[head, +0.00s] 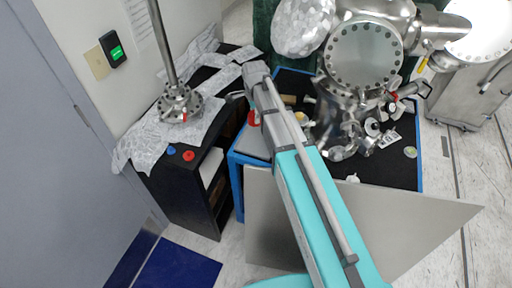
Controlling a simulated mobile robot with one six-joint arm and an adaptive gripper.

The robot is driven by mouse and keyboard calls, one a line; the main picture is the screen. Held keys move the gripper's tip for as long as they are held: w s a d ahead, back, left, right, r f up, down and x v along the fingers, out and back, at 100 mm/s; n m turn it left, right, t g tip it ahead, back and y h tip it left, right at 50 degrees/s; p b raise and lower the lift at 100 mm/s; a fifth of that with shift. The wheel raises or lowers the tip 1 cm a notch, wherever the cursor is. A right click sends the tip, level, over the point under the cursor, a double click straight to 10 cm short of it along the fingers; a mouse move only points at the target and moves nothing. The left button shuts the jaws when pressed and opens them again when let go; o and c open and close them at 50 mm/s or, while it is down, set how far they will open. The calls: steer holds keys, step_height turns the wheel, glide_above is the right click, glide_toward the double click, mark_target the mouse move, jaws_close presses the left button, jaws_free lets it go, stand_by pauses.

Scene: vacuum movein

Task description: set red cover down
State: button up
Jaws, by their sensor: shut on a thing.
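My gripper (250,106) is at the far end of my teal and grey arm, mostly hidden by the arm. It is shut on a red cover (252,119), which shows just below it at the left side of the arm, over the near left part of the blue-edged workbench. How the fingers sit on the cover is too small to tell. Another small red cap (189,156) lies on the black cabinet top, beside a blue cap (171,150).
A large steel vacuum chamber (365,57) stands on the workbench (395,172), with several small fittings around its base. The black cabinet (184,193) at left carries crumpled foil (147,138) and a flanged steel post (180,103). Some black surface near the caps is bare.

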steer(key=n+b, duration=0.2)
steer(key=b, duration=0.4)
glide_above(258, 141)
step_height(258, 141, down, 7)
steer(key=shift+w, duration=0.15)
steer(key=shift+r, duration=0.1)
step_height(258, 141, down, 6)
steer(key=b, duration=0.6)
steer(key=shift+f, duration=0.2)
steer(key=shift+f+b, duration=1.85)
steer(key=shift+f, duration=0.1)
steer(key=o, duration=0.9)
steer(key=shift+c, duration=0.2)
